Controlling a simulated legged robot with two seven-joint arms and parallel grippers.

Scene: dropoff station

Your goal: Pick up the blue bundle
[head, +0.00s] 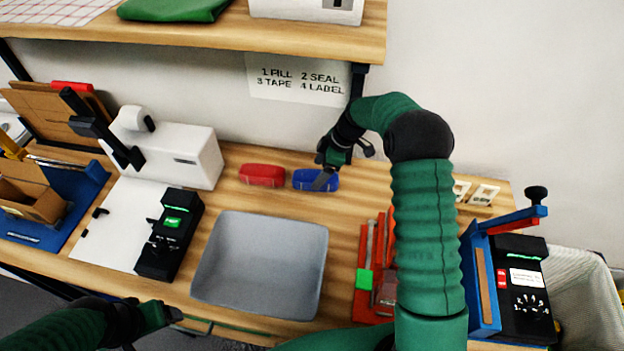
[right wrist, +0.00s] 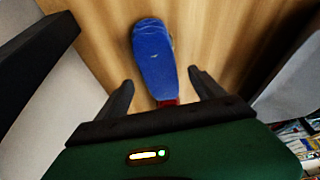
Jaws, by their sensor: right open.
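The blue bundle (head: 316,180) lies on the wooden bench, just right of a red bundle (head: 262,175). In the right wrist view the blue bundle (right wrist: 153,58) lies ahead of the fingers, its near end roughly between them. My right gripper (head: 325,178) is at the blue bundle in the head view, and its fingers (right wrist: 160,85) are spread with nothing held. I cannot tell whether a finger touches the bundle. My left gripper (head: 168,314) is low at the left, near the bench's front edge; its finger state is unclear.
A grey tray (head: 215,295) sits in front of the bundles. A white machine (head: 190,155) stands to the left and a black device (head: 170,235) before it. A red fixture (head: 365,270) lies to the right of the tray. A shelf (head: 220,32) hangs above.

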